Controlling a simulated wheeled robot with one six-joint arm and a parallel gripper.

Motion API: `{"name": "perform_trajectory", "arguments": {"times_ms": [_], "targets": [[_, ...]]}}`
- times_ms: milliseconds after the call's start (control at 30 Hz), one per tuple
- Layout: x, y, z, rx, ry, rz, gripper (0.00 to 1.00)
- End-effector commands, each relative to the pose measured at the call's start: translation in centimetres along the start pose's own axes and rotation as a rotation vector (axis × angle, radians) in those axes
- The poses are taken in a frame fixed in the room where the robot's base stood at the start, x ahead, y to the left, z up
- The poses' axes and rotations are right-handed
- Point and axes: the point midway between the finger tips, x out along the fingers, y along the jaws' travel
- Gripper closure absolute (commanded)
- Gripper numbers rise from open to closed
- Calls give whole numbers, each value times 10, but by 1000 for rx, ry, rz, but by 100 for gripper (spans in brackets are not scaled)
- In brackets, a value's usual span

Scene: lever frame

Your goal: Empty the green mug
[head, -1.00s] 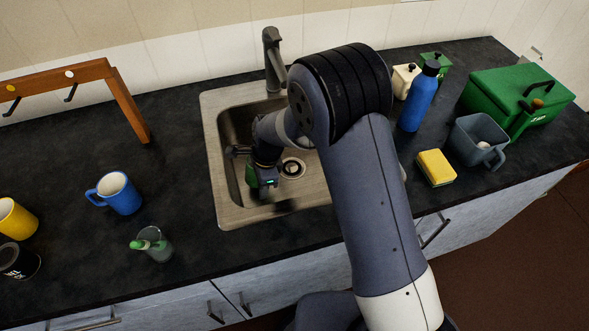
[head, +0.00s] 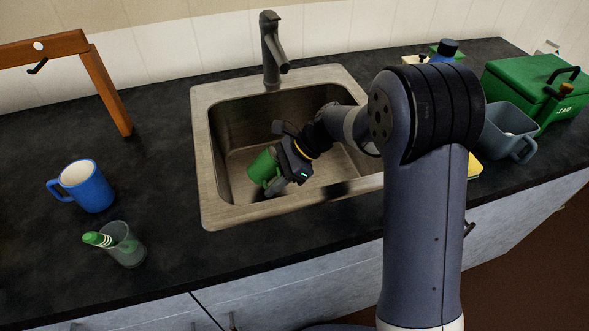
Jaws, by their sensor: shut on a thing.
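The green mug (head: 262,168) is in the sink (head: 215,214), over the basin's left part. It looks tilted. Its opening and contents cannot be made out. My gripper (head: 278,172) is shut on the mug, reaching in from the right. I cannot tell whether the mug touches the basin floor. The drain is hidden behind my gripper and arm.
A grey faucet (head: 271,50) stands behind the basin. Left of the sink are a blue mug (head: 88,188) and a glass (head: 127,246) holding a green item. On the right are a grey container (head: 505,128), a green box (head: 525,88) and a partly hidden yellow sponge (head: 475,166).

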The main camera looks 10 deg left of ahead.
Motion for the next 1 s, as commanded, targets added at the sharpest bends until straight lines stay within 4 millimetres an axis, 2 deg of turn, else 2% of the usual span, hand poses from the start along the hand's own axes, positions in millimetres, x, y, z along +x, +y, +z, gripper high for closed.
{"name": "perform_trajectory", "arguments": {"times_ms": [1000], "targets": [[-8,-1,7,2,-235,-1,100]]}}
